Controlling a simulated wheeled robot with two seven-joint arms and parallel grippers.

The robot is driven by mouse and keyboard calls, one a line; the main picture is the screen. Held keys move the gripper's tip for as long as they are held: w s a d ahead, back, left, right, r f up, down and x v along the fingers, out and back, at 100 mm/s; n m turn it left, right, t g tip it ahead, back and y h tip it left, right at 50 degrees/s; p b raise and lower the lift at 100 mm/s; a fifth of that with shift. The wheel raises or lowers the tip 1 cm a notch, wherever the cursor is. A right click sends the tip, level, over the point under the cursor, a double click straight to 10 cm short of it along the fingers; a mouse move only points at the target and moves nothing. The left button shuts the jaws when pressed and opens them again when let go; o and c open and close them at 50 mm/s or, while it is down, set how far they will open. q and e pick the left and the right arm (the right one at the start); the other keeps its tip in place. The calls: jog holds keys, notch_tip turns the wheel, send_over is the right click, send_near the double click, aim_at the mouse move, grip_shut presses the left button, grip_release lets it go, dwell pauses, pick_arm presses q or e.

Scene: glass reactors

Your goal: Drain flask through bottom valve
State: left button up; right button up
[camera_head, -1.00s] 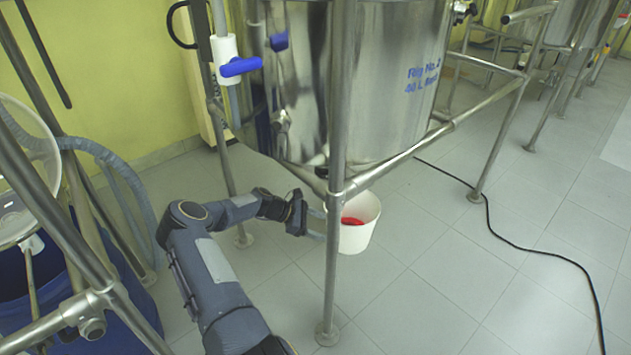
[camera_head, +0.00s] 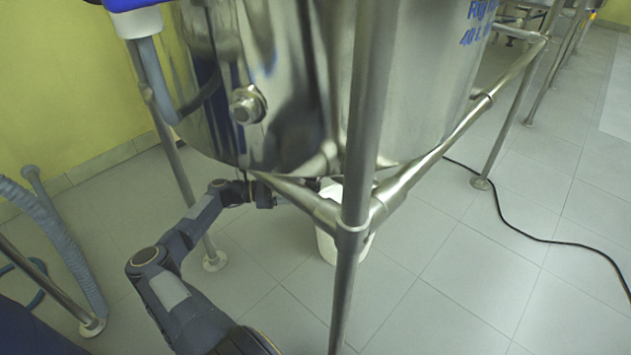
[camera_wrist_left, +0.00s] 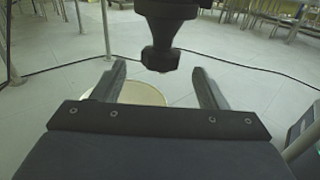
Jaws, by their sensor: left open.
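The steel vessel (camera_head: 270,70), labelled in blue, hangs in a tubular frame. A dark downward fitting (camera_wrist_left: 160,45), which looks like the bottom valve's outlet, is seen in the left wrist view. My left gripper (camera_wrist_left: 159,68) is open, with its fingers to either side of the fitting's lower end in that view; contact cannot be told. In the head view my left gripper (camera_head: 268,196) is under the vessel, its fingertips hidden by the frame. A white bucket (camera_head: 328,246) stands on the floor below; its rim (camera_wrist_left: 145,93) shows between the fingers.
A steel frame leg (camera_head: 358,150) and slanted rails (camera_head: 430,160) stand close in front of the vessel and bucket. A grey hose (camera_head: 60,235) lies at the left. A black cable (camera_head: 520,235) crosses the floor at the right. Floor tiles at the front right are clear.

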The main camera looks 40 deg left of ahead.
aim_at(318, 184)
pick_arm(q)
jog(key=b+x, duration=0.2)
jog(key=x, duration=0.5)
jog(key=shift+d+f, duration=0.1)
jog(key=shift+w+d, duration=0.2)
jog(key=shift+d, duration=0.05)
jog(key=shift+c, duration=0.5)
